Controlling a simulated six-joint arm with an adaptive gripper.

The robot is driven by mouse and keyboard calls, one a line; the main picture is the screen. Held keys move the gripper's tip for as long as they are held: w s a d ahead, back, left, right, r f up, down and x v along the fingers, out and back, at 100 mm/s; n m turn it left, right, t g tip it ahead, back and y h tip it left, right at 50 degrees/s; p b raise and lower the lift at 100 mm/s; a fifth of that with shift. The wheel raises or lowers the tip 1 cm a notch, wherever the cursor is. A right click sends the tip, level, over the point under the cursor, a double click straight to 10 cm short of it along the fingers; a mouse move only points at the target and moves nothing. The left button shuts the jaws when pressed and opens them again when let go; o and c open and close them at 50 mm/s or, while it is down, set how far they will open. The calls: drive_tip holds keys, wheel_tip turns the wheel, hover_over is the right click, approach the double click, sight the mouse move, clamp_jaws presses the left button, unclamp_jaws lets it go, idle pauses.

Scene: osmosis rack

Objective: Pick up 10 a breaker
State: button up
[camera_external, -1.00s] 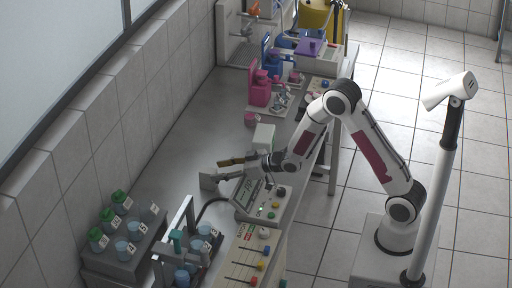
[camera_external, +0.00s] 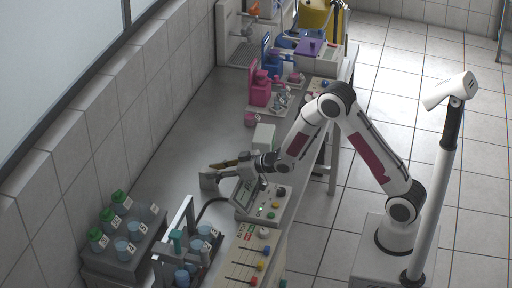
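Several small blue-tinted beakers with white number labels stand at the lower left. Some are in a grey rack (camera_external: 112,262), including a beaker (camera_external: 124,250) in its front row. Others, including a beaker (camera_external: 204,232), stand in a metal-framed holder (camera_external: 163,268) to its right. Several green-capped containers (camera_external: 118,198) share the grey rack. The label digits are too small to read surely, so I cannot tell which beaker is 10. My gripper (camera_external: 210,174) points left above the bench, up and right of the beakers and apart from them. Its fingers look spread, with nothing visible between them.
A control box with a display (camera_external: 245,192) and knobs is close below my gripper. A slider panel (camera_external: 245,255) is in front of it. Pink bottles (camera_external: 260,92) and other equipment stand farther back. The bench (camera_external: 190,130) is clear along the wall.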

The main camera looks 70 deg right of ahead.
drive_tip(key=c, duration=0.3)
drive_tip(key=shift+r, duration=0.15)
wheel_tip(320, 180, up, 10)
idle(0.8)
idle(0.6)
